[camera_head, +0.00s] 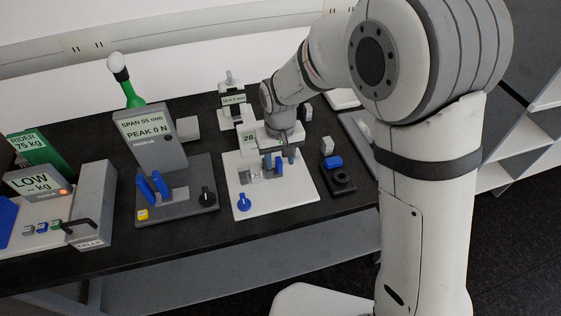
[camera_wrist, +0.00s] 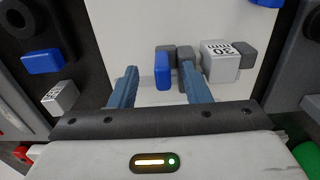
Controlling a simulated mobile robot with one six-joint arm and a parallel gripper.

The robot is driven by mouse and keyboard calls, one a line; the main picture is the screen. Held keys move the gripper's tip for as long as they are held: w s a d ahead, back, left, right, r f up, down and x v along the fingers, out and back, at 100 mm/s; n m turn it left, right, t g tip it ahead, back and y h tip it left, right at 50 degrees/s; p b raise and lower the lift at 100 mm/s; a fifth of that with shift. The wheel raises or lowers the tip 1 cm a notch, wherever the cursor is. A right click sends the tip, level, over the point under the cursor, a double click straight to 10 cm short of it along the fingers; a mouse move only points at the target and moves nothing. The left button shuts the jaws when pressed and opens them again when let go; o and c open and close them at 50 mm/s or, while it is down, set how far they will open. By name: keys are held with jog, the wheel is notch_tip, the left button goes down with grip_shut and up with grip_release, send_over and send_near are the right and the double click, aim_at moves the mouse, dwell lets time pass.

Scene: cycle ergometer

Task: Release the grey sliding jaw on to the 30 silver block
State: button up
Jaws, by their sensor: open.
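The silver block marked 30 mm (camera_wrist: 218,62) stands on a white base plate (camera_head: 300,188) between grey pieces; it also shows small in the head view (camera_head: 256,176). A grey end piece (camera_wrist: 246,54) is on its far right in the wrist view. The grey sliding jaw (camera_wrist: 185,54) appears on the block's left, partly hidden by a finger; I cannot tell whether they touch. A blue upright tab (camera_wrist: 162,70) stands beside it. My gripper (camera_wrist: 160,86) is open, its two blue-grey fingers on either side of the tab with visible space on the left.
A blue knob (camera_head: 243,201) sits at the plate's front. To the right are a silver block (camera_head: 327,145), a blue block (camera_head: 333,162) and a black ring stand (camera_head: 342,179). The display behind is partly hidden by my arm.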

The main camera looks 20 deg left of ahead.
notch_tip(320, 180, up, 8)
jog(key=p, duration=0.5)
jog(key=shift+f, duration=0.3)
notch_tip(320, 180, up, 8)
jog(key=b, duration=0.1)
jog(key=s+d+r+m+t, duration=0.1)
jog(key=s+d+r+m, duration=0.1)
jog(key=d, duration=0.6)
jog(key=s+d+r+m+t, duration=0.1)
jog(key=d+r, duration=0.2)
jog(key=d, duration=0.6)
jog(key=s+d+m+t, duration=0.1)
jog(key=s+d+m, duration=0.2)
jog(key=s+d, duration=0.7)
jog(key=d+f, duration=0.1)
jog(key=d, duration=0.1)
jog(key=shift+d, duration=0.3)
jog(key=shift+s+r, duration=0.1)
